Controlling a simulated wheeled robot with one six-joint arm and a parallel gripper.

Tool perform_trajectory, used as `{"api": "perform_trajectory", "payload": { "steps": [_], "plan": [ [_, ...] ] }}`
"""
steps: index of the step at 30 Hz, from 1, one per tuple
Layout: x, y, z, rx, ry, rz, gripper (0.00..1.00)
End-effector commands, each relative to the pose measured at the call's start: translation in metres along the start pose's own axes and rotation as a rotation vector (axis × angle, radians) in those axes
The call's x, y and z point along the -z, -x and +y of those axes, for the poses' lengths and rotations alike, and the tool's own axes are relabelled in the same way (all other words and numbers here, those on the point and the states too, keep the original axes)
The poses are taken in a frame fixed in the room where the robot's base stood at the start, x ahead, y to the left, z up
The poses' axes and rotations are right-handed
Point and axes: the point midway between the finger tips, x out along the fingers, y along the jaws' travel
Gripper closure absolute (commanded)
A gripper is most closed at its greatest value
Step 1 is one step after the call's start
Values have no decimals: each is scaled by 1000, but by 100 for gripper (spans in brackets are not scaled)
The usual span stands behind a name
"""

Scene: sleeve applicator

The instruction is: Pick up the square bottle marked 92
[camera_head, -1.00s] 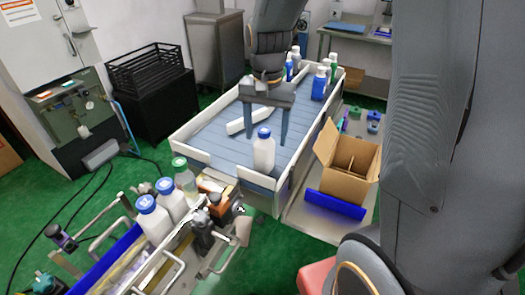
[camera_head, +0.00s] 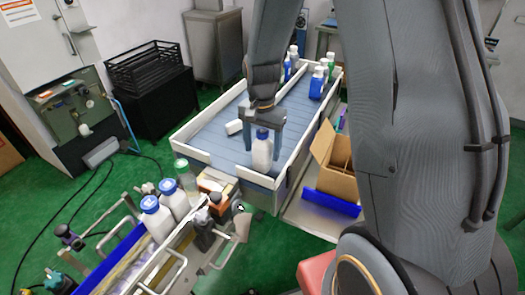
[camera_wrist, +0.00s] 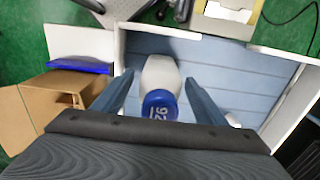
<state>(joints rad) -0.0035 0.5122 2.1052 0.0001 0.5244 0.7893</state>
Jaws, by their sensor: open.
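The square bottle marked 92 (camera_head: 262,153) is white with a blue cap and stands upright near the front edge of the blue-grey slatted surface. In the wrist view its cap (camera_wrist: 160,104) reads 92. My gripper (camera_head: 264,146) is open, pointing down, with one finger on each side of the bottle. In the wrist view the bottle lies between the two fingers of my gripper (camera_wrist: 158,88), with visible gaps on both sides. I cannot tell exactly how far down the fingers reach along the bottle.
A white bottle (camera_head: 234,127) lies on its side behind. Several bottles (camera_head: 317,83) stand at the far right of the slatted table (camera_head: 206,137), which has raised white walls. A cardboard box (camera_head: 334,165) is to the right. Several bottles (camera_head: 157,216) stand on the machine at front left.

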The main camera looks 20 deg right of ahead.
Motion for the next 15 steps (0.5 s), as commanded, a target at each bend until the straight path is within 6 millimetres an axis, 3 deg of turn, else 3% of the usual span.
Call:
{"api": "perform_trajectory", "payload": {
  "steps": [8,15],
  "plan": [
    [0,-2,0,0,0,0,36],
    [0,-2,0,0,0,0,77]
  ]
}}
